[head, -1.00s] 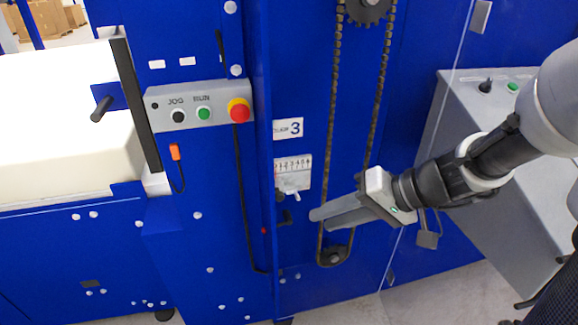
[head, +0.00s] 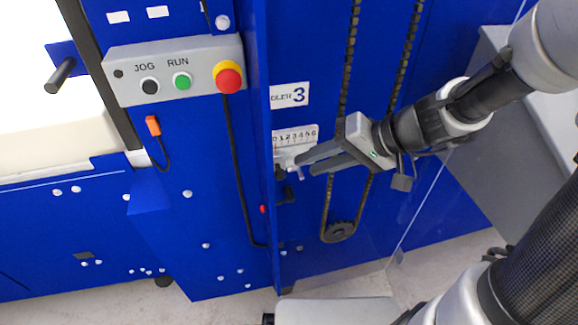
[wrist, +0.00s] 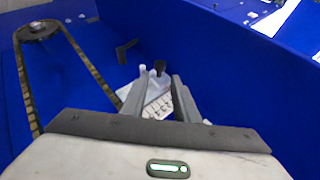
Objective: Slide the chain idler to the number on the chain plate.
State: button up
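The white chain plate (head: 289,95) reads "3" after a partly cut-off word ending in "DLER". Below it is a white number scale (head: 296,134) marked 0 to 6; it also shows between my fingers in the wrist view (wrist: 160,104). The pale idler block (head: 288,156) sits at the scale's lower edge, toward its left, low-number end, partly hidden by my fingers. A dark knob (wrist: 159,66) and a pale peg show there in the wrist view. My gripper (head: 305,163) is open, its fingertips just right of the block. I cannot tell whether they touch it.
A chain loop (head: 349,70) runs down to a sprocket (head: 339,232) right of the scale, close behind my gripper. A blue panel edge stands just left. A control box (head: 172,72) with a red stop button is farther left. A clear panel edge is at right.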

aim_at(284, 173)
jog(key=b+x, duration=0.2)
jog(key=x, duration=0.5)
jog(key=shift+w+a+f, duration=0.15)
jog(key=shift+a+f, duration=0.05)
jog(key=shift+a, duration=0.05)
jog(key=shift+d, duration=0.1)
grip_shut()
